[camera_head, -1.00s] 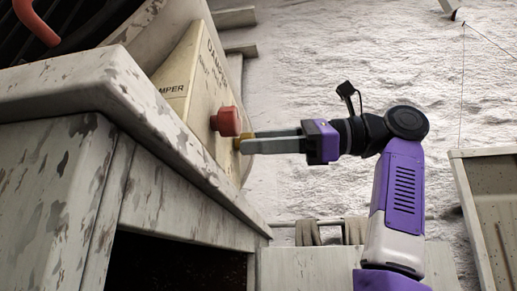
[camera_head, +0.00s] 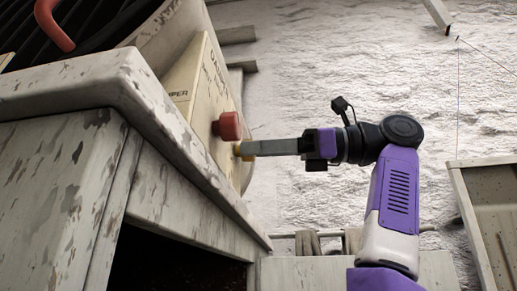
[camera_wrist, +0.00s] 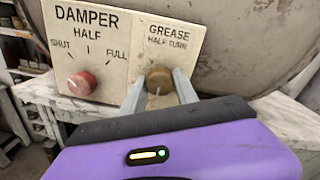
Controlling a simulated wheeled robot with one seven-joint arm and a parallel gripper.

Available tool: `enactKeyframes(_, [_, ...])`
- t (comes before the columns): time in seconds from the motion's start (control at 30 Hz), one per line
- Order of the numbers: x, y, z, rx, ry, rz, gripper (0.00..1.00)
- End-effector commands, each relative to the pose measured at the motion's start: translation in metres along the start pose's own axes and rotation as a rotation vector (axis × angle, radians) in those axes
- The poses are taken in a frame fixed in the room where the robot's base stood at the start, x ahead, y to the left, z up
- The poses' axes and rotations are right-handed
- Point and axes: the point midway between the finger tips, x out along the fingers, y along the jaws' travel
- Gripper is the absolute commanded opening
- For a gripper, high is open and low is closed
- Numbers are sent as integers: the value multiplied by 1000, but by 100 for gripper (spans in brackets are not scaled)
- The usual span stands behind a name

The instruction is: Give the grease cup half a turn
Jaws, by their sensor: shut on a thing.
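The grease cup is a small brass knob (camera_wrist: 159,79) under the words GREASE HALF TURN on a cream panel (camera_wrist: 120,30). In the head view the brass knob (camera_head: 238,149) shows as a small yellowish end at the panel's edge. My gripper (camera_wrist: 160,90) is shut on the knob, one grey finger on each side of it. In the head view my gripper (camera_head: 245,148) reaches in from the right, and its wrist is rolled. A pale line shows on the knob between the fingers. The fingertips partly hide the knob's sides.
A red damper knob (camera_wrist: 82,83) sits left of the brass knob on the same panel, and it also shows in the head view (camera_head: 230,126). A worn white ledge (camera_head: 70,85) runs below the panel. A wooden tray or frame (camera_head: 490,200) stands at the right.

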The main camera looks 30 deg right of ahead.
Motion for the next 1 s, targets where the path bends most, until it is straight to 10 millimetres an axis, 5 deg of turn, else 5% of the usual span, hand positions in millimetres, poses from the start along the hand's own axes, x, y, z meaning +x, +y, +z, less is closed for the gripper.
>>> enactKeyframes(0.13, [0,1,-3,1,7,5,0])
enactKeyframes(0.17, [0,1,-3,1,7,5,42])
enactKeyframes(0.27, [0,1,-3,0,5,4,58])
enactKeyframes(0.63, [-4,0,-2,-1,2,1,58])
enactKeyframes(1.0, [-60,1,-4,0,4,-1,58])
